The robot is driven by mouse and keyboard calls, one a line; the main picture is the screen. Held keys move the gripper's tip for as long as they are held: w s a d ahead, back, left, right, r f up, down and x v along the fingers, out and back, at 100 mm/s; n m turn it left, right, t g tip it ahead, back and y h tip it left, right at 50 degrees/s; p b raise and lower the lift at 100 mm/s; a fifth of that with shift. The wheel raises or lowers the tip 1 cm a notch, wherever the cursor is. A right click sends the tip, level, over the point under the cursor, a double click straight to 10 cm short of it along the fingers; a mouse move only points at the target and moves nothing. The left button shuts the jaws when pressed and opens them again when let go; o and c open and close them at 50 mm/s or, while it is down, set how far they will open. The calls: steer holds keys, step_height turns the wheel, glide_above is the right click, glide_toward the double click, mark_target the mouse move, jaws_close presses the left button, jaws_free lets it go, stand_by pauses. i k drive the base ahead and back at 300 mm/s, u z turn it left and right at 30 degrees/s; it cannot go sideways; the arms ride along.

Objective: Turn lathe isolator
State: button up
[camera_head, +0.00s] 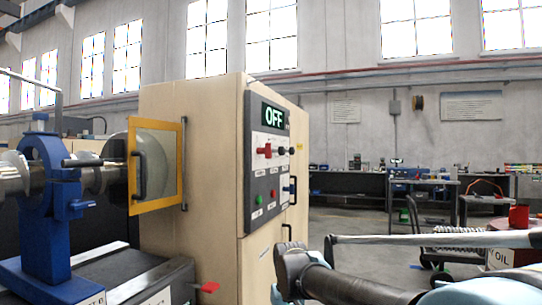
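A tall beige machine cabinet (188,240) stands in the middle of the view. Its control panel (258,178) faces right and is seen at a slant. A display (274,115) at the top of the panel reads OFF in green. Below it is a red switch handle (265,151) with dark fittings to its right; I cannot tell for sure whether this is the lathe isolator. My arm's dark links cross the bottom right. I cannot make out my gripper in this view.
A blue lathe support (47,205) and a yellow-framed guard (155,165) stand at left. A red mug-like object (518,217) is at far right.

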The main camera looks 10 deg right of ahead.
mark_target(266, 150)
steer(key=k, duration=1)
steer(key=z, duration=0.65)
steer(key=i, duration=0.6)
steer(key=u, duration=0.25)
